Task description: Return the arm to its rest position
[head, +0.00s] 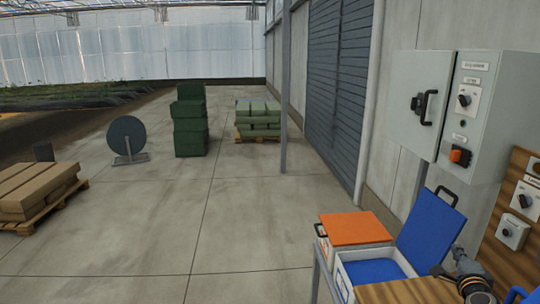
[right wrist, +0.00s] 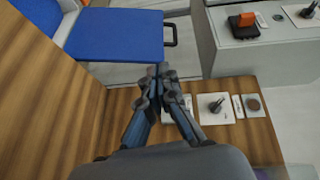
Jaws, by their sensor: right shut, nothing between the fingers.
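My right gripper (head: 459,256) is at the lower right of the head view, above the wooden bench top (head: 405,292) and left of the wooden switch panel. In the right wrist view its fingers (right wrist: 158,78) are together with nothing between them. It touches nothing that I can make out. Part of my right arm is cut off by the frame's lower edge. My left gripper is in neither view.
An open box with a blue lid (head: 430,228) and an orange-lidded box (head: 356,229) stand by the bench.

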